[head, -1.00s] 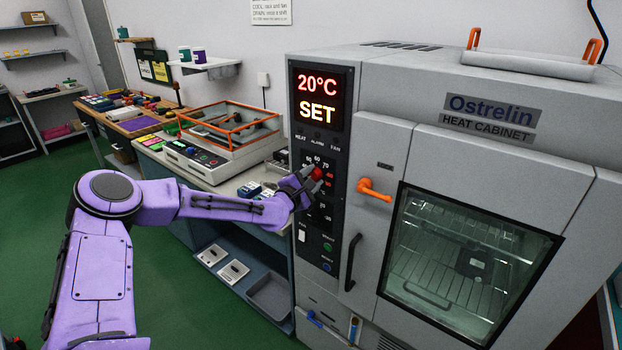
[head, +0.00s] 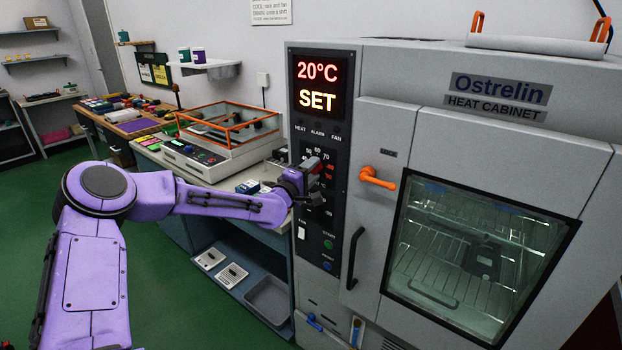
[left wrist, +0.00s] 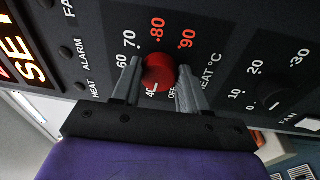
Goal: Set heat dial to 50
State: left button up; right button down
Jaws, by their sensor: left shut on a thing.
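The heat dial (left wrist: 158,72) is a round red knob on the cabinet's dark control panel (head: 313,235). In the left wrist view it sits between the two grey fingers of my left gripper (left wrist: 160,84), which is shut on it. Numbers 60, 70, 80 and 90 show around the dial, with 80 and 90 in red. The fingers cover part of the scale, and I cannot tell which number the dial points to. In the head view my left gripper (head: 312,172) hides most of the dial. The display (head: 318,85) reads 20°C and SET. My right gripper is out of view.
The fan dial (left wrist: 270,95) is beside the heat dial on the panel. An orange latch (head: 377,179) and a black door handle (head: 354,258) stick out to the right. The bench (head: 150,155) with an orange-framed device (head: 230,125) is to the left.

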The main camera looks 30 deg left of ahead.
pick_arm(q)
jog(key=m+b, duration=0.2)
jog(key=m, duration=0.3)
jog(key=shift+a+f+h+b, duration=0.1)
jog(key=shift+f+h+b, duration=0.15)
jog(key=shift+h+b, duration=0.15)
jog(key=shift+a+m+t+h+b, duration=0.1)
jog(key=shift+m+t+h+b, duration=0.2)
jog(key=shift+m+b, duration=1.25)
jog(key=shift+r+m+p, duration=0.1)
jog(key=shift+m+p, duration=0.5)
jog(key=shift+m, duration=0.15)
jog(key=o, duration=1)
jog(key=shift+o, duration=0.2)
